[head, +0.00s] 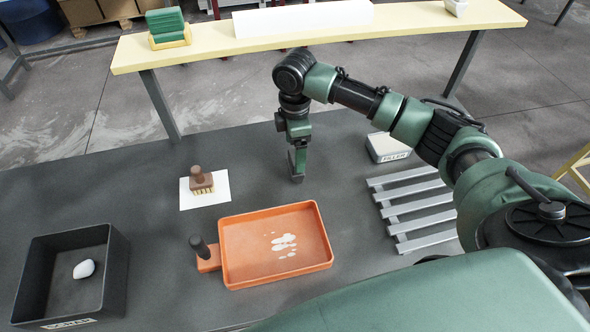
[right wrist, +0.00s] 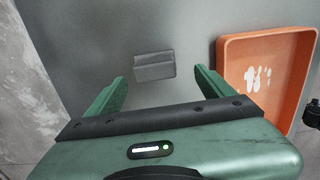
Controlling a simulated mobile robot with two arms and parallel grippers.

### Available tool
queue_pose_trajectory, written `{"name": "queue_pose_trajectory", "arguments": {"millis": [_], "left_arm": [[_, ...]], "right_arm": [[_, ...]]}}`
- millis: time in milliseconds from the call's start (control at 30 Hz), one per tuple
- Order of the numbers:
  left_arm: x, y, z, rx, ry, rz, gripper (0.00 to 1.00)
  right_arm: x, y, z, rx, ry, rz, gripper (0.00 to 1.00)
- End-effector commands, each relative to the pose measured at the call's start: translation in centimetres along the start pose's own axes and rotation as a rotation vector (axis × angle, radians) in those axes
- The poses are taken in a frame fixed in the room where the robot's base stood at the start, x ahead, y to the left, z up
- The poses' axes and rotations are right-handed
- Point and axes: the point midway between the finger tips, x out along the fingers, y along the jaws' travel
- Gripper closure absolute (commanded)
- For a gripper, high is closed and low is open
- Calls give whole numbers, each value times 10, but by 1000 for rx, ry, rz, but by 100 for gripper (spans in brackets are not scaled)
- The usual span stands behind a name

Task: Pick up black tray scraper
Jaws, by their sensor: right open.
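A dark grey, flat block with a ridge along it, which looks like the black tray scraper (right wrist: 154,66), lies on the dark surface in the right wrist view. My right gripper (head: 297,176) points down at the middle of the dark table in the head view. In the right wrist view its two green fingers (right wrist: 159,75) are spread wide, with the scraper beyond and between their tips. Nothing is held. In the head view I cannot clearly tell the scraper from the gripper's dark tip. My left gripper is not in view.
An orange tray (head: 325,257) with white patches sits close by, with a black-handled orange piece (head: 207,259) at its left. A brush (head: 201,182) stands on white paper. A black bin (head: 119,270) holds a white lump. A grey slatted rack (head: 420,204) and a labelled block (head: 387,148) are right.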

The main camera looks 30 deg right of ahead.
Motion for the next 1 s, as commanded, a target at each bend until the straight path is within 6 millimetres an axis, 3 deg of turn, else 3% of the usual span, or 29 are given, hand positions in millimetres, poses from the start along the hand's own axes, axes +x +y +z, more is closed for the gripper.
{"name": "queue_pose_trajectory", "arguments": {"millis": [333, 633, 667, 933, 1000], "left_arm": [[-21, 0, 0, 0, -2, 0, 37], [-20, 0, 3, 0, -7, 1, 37], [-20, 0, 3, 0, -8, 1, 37], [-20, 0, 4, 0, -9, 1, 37], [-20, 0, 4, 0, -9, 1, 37]], "right_arm": [[45, 7, 2, 0, -2, -1, 17], [54, 7, 2, 0, -1, 1, 17], [54, 7, 2, 0, -1, 1, 20], [53, 7, 2, 0, -1, 1, 95], [53, 7, 2, 0, 0, 2, 100]]}}
